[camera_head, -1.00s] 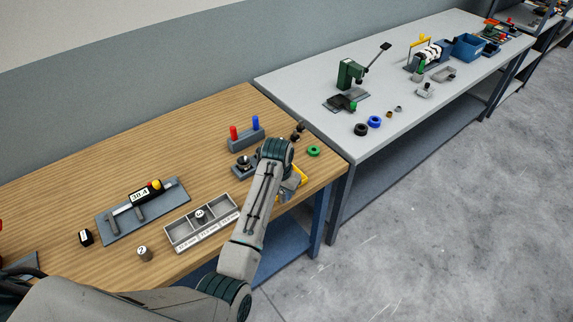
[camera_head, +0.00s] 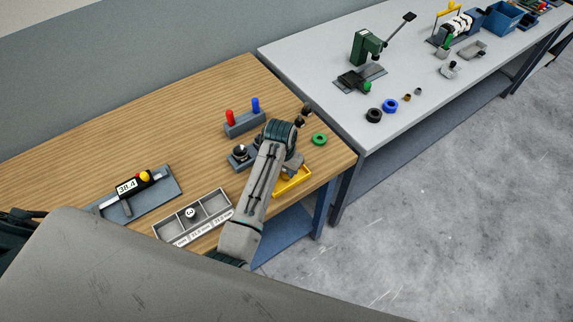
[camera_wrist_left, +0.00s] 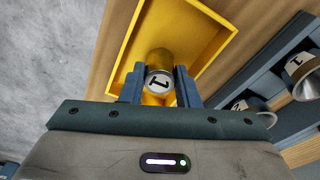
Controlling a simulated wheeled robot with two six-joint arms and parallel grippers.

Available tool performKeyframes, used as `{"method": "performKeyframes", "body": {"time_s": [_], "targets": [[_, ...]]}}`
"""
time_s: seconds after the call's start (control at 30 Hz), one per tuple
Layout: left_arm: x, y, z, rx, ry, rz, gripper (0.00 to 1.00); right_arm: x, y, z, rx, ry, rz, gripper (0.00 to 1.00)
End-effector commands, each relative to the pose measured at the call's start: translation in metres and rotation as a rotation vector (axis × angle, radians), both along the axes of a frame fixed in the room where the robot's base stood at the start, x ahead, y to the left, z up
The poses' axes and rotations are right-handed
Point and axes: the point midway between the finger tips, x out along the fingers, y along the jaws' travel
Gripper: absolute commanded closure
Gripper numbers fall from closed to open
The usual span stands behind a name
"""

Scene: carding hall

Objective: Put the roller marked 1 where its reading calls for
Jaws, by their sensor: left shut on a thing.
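In the head view my left arm hides the roller and partly covers the yellow tray (camera_head: 293,186). A grey three-compartment tray (camera_head: 217,204) with mm labels on its front stands left of the arm. A roller marked 3 (camera_head: 191,214) is in its middle compartment. A gauge (camera_head: 135,190) with a display that seems to read 38.4 lies further left. My right gripper is out of view.
A block with red and blue pegs (camera_head: 243,124) stands behind the arm. A dark grey fixture (camera_head: 240,155) is beside it. A green ring (camera_head: 319,139) lies near the table's right end. The grey bench (camera_head: 310,60) holds a green press (camera_head: 365,48) and rings.

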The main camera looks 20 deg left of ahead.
Motion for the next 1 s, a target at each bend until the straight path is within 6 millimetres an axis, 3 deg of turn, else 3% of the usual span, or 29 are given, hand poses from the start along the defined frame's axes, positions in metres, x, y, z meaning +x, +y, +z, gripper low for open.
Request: {"method": "performKeyframes", "body": {"time_s": [0.03, 0.13, 0.53, 1.0], "targets": [[0.000, 0.000, 0.000, 0.000, 0.001, 0.000, 0.68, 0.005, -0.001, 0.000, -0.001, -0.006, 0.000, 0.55], [0.000, 0.000, -0.001, 0.000, 0.001, 0.000, 0.50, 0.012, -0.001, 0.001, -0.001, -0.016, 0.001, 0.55], [0.000, 0.000, 0.008, 0.000, -0.002, 0.000, 0.50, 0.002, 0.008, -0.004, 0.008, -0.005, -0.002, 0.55], [-0.010, 0.003, 0.099, 0.000, -0.002, 0.000, 0.50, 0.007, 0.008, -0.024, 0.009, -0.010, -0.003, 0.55]]}}
